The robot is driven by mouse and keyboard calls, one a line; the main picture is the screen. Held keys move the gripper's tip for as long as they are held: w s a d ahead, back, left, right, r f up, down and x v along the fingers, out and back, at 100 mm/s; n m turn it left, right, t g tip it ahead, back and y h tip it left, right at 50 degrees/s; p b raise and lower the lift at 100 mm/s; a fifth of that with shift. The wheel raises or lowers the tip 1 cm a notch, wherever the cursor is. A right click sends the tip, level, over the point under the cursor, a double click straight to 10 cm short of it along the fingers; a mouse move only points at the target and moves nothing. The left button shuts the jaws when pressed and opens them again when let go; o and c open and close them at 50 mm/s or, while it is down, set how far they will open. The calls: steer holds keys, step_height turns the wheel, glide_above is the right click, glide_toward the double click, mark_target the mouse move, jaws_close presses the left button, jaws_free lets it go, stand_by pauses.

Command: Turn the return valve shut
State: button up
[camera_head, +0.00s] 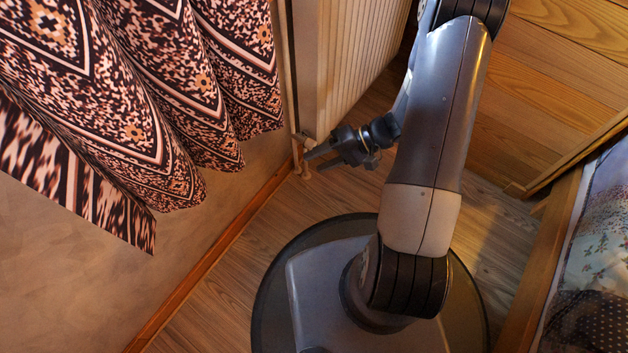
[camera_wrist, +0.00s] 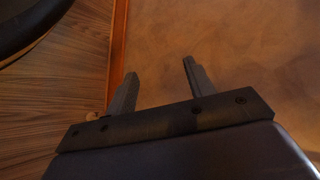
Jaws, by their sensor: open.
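The return valve (camera_head: 305,141) appears as a small pale fitting at the lower corner of the radiator (camera_head: 352,60), close to the wall. My gripper (camera_head: 315,157) is low beside it, with its fingers pointing left toward the wall. In the wrist view my gripper (camera_wrist: 158,72) is open, with nothing between its two fingers. A small beige piece (camera_wrist: 95,116) shows beside the base of the left finger; I cannot tell whether it is part of the valve or its pipe. The fingers partly hide the valve area in the head view.
A patterned curtain (camera_head: 130,95) hangs along the wall on the left. A wooden baseboard (camera_head: 215,255) edges the floor (camera_head: 235,290). A wooden cabinet (camera_head: 560,60) and a bed (camera_head: 600,230) stand on the right. Some floor is free between the wall and my base.

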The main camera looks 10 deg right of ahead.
steer(key=s+a+r+m+g+h, duration=0.1)
steer(key=s+a+r+g+h, duration=0.1)
steer(key=s, duration=0.6)
steer(key=shift+s+a+r+m+g, duration=0.25)
steer(key=shift+a+r+g, duration=0.35)
steer(key=shift+r, duration=0.75)
